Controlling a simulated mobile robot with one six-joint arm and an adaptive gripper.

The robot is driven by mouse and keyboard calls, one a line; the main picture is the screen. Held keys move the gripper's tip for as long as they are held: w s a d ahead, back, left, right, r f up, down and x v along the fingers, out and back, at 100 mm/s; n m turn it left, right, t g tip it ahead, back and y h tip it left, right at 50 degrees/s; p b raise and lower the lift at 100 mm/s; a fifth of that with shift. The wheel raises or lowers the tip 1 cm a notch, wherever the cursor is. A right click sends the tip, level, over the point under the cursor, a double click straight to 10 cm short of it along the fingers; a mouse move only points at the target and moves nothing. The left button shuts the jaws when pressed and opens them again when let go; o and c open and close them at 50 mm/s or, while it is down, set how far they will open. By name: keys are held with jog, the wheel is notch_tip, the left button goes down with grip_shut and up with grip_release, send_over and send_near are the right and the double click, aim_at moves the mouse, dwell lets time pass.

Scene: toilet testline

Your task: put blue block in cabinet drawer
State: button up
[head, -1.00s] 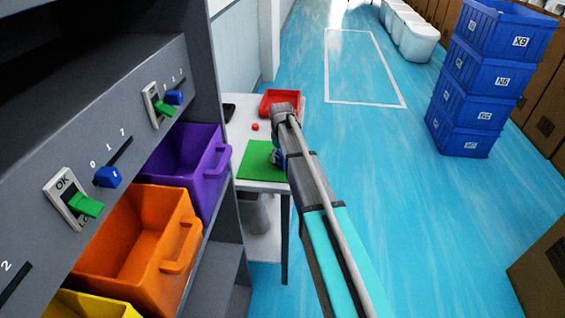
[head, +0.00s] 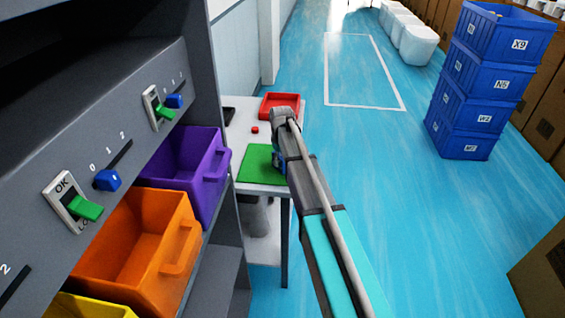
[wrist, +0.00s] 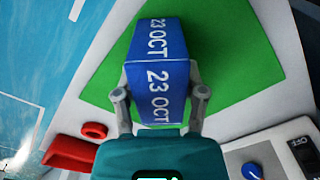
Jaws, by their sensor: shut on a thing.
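The blue block (wrist: 157,78), printed "23 OCT", is between the fingers of my gripper (wrist: 159,95) in the wrist view. My gripper is shut on it, a finger on each side. Behind the block in that view lies the green mat (wrist: 232,70) on the white table; I cannot tell whether the block touches it. In the head view the green mat (head: 258,163) is on the table (head: 242,130), and my arm largely hides the gripper and block there. I cannot identify the cabinet drawer with certainty.
A grey shelf (head: 135,75) at left holds purple (head: 212,172), orange (head: 140,240) and yellow (head: 85,306) bins under switches. A red tray (head: 280,104) and small red piece (head: 255,130) are on the table. Blue crates (head: 478,110) stand right. The middle floor is open.

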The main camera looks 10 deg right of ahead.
grip_shut()
jog(key=shift+r, duration=0.15)
notch_tip(320, 180, up, 2)
jog(key=shift+r+p, duration=0.1)
jog(key=shift+p, duration=1.15)
jog(key=s+r+p, duration=1)
jog(key=s, duration=0.4)
jog(key=shift+r, duration=0.25)
jog(key=shift+a, duration=0.1)
